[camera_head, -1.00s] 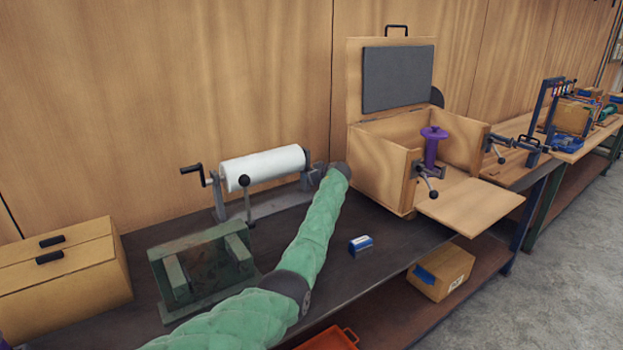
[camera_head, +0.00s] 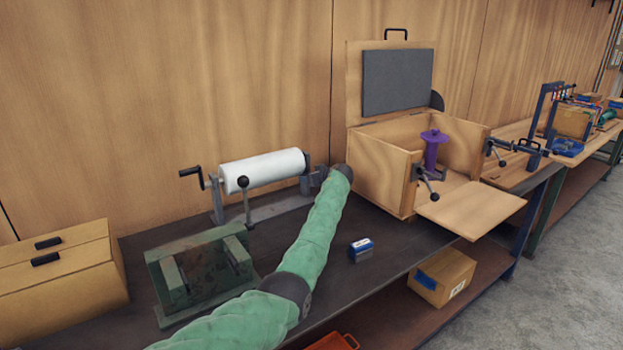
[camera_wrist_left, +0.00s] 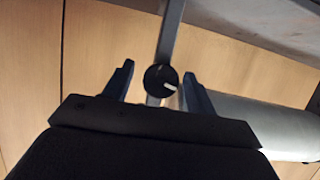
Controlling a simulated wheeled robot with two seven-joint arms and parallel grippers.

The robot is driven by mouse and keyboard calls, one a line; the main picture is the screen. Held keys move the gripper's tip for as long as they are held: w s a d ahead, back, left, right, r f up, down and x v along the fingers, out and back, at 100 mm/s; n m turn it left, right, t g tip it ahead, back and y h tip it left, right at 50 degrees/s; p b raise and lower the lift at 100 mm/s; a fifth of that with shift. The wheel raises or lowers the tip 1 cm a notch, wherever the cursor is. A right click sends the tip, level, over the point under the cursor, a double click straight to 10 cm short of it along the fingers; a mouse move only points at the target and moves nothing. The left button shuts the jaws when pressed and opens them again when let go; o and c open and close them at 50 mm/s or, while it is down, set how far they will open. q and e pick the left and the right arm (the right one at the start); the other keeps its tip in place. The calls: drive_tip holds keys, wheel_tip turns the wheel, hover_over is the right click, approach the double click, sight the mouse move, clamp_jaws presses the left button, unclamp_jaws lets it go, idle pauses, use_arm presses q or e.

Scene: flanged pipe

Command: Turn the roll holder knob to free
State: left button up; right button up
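The roll holder (camera_head: 262,207) stands on the workbench with a white roll (camera_head: 262,170) across it. In the left wrist view, the round black knob (camera_wrist_left: 160,79) has a white mark pointing right and slightly down. It sits on a grey upright, with the white roll (camera_wrist_left: 275,128) to the right. My left gripper (camera_wrist_left: 158,72) is open, one finger on each side of the knob, with gaps visible. In the head view, my left gripper (camera_head: 314,177) is at the holder's right end; the knob cannot be made out there. My right gripper is not in view.
A green metal fixture (camera_head: 170,282) stands in front of the holder. An open wooden box (camera_head: 385,180) with a purple spool (camera_head: 433,150) is to the right. A small blue-and-white block (camera_head: 361,250) lies on the bench (camera_head: 395,262). A closed wooden case (camera_head: 90,288) is at left.

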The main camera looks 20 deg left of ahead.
use_arm(q)
drive_tip(key=shift+d, duration=0.1)
drive_tip(key=b+v, duration=0.2)
drive_tip(key=v, duration=0.5)
drive_tip(key=shift+s+d+r, duration=0.15)
drive_tip(key=shift+s+d, duration=0.05)
drive_tip(key=shift+s, duration=0.05)
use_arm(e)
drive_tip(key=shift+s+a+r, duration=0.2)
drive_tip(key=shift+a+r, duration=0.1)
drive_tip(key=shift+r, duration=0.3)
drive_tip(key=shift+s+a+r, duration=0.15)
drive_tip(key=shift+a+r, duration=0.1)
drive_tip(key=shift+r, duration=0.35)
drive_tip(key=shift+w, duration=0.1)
